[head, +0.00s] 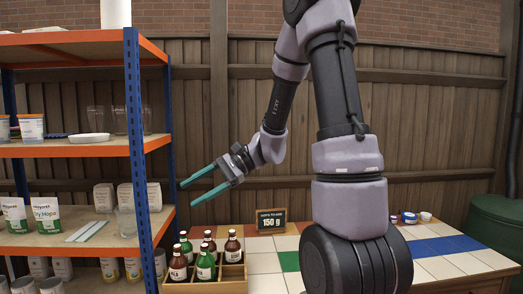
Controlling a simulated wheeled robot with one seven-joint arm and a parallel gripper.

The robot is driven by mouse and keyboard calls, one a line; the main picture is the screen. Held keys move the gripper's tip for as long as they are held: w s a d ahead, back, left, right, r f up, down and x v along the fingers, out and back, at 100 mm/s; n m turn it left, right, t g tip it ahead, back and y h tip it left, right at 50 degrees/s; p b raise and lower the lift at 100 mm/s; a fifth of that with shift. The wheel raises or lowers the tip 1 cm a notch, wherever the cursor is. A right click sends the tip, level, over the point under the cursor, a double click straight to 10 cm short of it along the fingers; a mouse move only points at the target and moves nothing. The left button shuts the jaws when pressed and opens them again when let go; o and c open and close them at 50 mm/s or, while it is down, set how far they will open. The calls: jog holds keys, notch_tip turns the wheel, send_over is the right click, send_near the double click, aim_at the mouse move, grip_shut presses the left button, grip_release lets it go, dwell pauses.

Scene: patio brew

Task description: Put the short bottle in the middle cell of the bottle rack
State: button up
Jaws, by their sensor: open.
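My gripper (187,195) is open, with two teal fingers pointing left and slightly down. It is in the air above the bottles, with nothing between the fingers. A wooden bottle rack (234,287) stands at the bottom of the head view, on the near left part of the tiled table. Several brown and green bottles with pale labels stand upright in or around it, including a brown bottle (233,247) at the right and a green bottle (205,263) nearer the front. The rack's lower part is cut off by the frame. I cannot tell which bottle is the short one, or which cell is the middle one.
A blue and orange shelf unit (134,130) with bags, jars and tubs stands close on the left. A small black sign (271,221) reading 150 g stands at the table's back. Small tubs (410,218) sit at the back right. The tiled table (440,265) is mostly clear at right.

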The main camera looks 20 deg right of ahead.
jog(key=s+d+r+n+t+h, duration=0.6)
jog(key=s+d+r+h, duration=0.4)
jog(key=d, duration=0.3)
jog(key=shift+s+r+t+h, duration=0.4)
jog(key=shift+s+r+t, duration=0.2)
jog(key=shift+s+r, duration=0.15)
